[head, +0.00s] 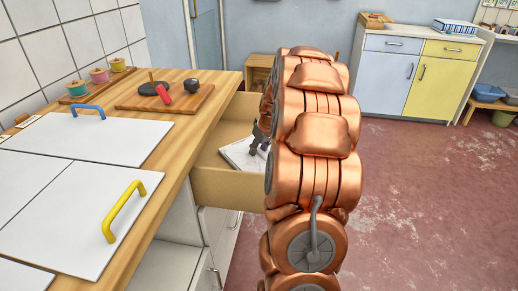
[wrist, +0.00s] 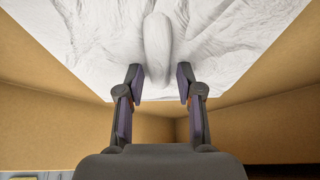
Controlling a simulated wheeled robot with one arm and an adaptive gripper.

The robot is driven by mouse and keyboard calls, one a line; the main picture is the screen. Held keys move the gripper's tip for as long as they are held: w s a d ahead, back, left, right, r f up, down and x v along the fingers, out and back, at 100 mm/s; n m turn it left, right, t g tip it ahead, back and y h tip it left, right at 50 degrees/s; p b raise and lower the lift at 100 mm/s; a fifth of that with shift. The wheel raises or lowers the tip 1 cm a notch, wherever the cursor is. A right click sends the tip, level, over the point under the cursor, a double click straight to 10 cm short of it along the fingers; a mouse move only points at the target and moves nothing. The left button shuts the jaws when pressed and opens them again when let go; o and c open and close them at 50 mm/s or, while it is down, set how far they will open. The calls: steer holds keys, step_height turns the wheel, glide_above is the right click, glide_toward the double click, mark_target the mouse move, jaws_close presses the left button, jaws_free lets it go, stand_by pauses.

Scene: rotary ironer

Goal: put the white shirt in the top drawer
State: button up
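The white shirt (head: 238,152) lies inside the open top drawer (head: 228,190), flat with a white edge showing in the head view. In the wrist view the wrinkled shirt (wrist: 90,35) fills the top, with a raised fold in its middle. My gripper (wrist: 159,75) is open, its two dark fingers apart on either side of the fold's lower end. No cloth is seen pinched between the fingertips; whether they touch the shirt I cannot tell. In the head view my gripper (head: 257,142) is partly hidden behind my copper arm, which also covers the drawer's right part.
The wooden counter (head: 185,83) beside the drawer carries white panels with a blue handle (head: 88,110) and a yellow handle (head: 119,212), a board with small items, and thread spools. A blue and yellow cabinet (head: 415,75) stands at the back. The floor at right is clear.

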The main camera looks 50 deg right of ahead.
steer(key=shift+o, duration=0.4)
steer(key=shift+r, duration=0.1)
steer(key=shift+s+r, duration=0.2)
steer(key=shift+r, duration=0.35)
steer(key=v, duration=1.1)
steer(key=shift+p, duration=0.4)
steer(key=shift+a, duration=0.1)
